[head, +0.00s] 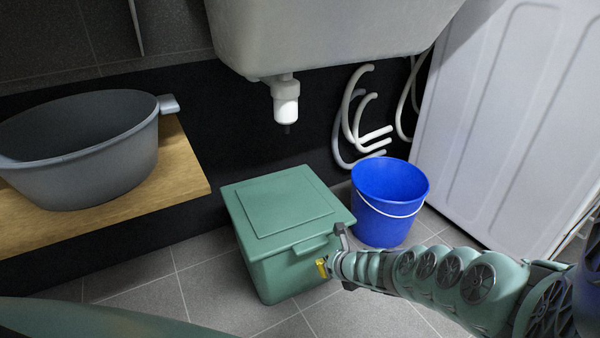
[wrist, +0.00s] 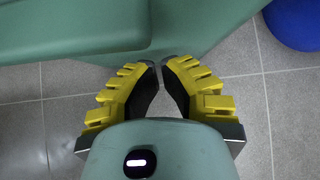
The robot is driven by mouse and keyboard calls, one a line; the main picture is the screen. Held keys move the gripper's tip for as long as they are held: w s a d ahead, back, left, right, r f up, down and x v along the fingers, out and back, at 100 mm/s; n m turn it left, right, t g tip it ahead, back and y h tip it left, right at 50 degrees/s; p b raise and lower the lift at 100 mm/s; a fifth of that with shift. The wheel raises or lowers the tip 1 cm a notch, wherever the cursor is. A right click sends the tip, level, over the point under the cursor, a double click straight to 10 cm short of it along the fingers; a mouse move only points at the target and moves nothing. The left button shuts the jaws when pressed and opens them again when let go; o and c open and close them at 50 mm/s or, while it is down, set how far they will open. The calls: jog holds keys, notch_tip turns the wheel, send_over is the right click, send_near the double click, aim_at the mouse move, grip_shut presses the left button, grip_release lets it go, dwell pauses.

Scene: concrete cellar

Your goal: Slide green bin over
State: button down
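The green bin (head: 285,215) is a square lidded box standing upright on the tiled floor, below the sink. My gripper (head: 325,267) is low beside the bin's right-hand side, close against it. In the wrist view the green bin (wrist: 205,22) fills the top, and the tips of my gripper (wrist: 160,64) reach its edge. Its yellow-padded fingers converge with their tips nearly together and nothing held between them. I cannot tell for sure whether the tips touch the bin.
A blue bucket (head: 389,200) with a white handle stands just right of the bin. A grey tub (head: 80,150) rests on a wooden shelf (head: 185,175) at left. A white panelled appliance (head: 500,120) stands right. Floor tiles in front are clear.

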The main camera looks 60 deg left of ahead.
jog(key=s+d+f+p+v, duration=0.1)
jog(key=p+v, duration=0.9)
jog(key=p, duration=0.1)
jog(key=shift+s+d+r, duration=0.15)
jog(key=shift+d+r, duration=0.05)
jog(key=shift+r, duration=0.05)
jog(key=c, duration=1.6)
grip_release()
jog(key=shift+d+r+p, duration=0.1)
jog(key=shift+d+p, duration=0.05)
jog(key=shift+p, duration=0.15)
grip_shut()
